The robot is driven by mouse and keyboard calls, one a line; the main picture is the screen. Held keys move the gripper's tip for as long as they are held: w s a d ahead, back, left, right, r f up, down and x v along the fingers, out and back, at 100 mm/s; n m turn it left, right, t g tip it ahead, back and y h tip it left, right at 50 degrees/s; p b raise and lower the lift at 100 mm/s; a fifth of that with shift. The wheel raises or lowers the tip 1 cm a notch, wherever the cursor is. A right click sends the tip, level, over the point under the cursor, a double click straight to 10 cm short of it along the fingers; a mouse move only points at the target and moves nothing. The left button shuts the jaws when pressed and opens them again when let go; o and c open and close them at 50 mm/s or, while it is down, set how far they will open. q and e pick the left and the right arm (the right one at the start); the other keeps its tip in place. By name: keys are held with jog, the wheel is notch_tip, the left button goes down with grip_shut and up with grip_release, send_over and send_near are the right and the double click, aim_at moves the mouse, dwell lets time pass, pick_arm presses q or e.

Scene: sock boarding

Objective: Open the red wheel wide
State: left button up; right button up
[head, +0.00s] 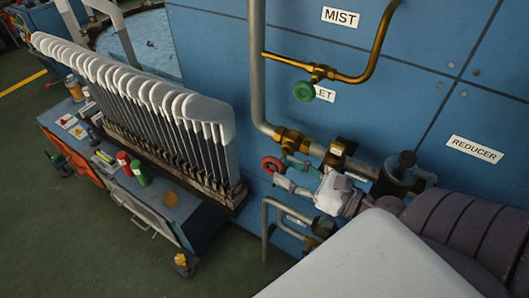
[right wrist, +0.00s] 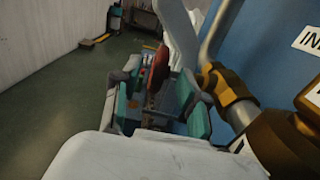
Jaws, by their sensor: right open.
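The red wheel (head: 271,166) is a small round handwheel standing out from the pipework on the blue wall. My right gripper (head: 284,171) is right beside it, coming from the right, with its fingers apart and pointing at the wheel. In the right wrist view the red wheel (right wrist: 158,68) shows edge-on, between and beyond the teal-padded fingers of the right gripper (right wrist: 160,80). I cannot tell whether a finger touches it. The wheel's stem and valve body are mostly hidden. My left gripper is not in view.
A grey pipe (head: 257,60) with brass fittings (head: 291,138) runs close above the gripper. A green wheel (head: 303,91) sits higher, by a brass pipe. A lower pipe (head: 266,225) stands below. A rack of white sock boards (head: 150,95) stands left on a cart (head: 185,215).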

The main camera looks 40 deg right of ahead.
aim_at(264, 167)
jog(key=p+x, duration=0.1)
jog(key=x, duration=0.4)
jog(key=shift+r, duration=0.15)
jog(key=shift+p+x, duration=0.3)
jog(key=shift+x, duration=0.55)
grip_shut()
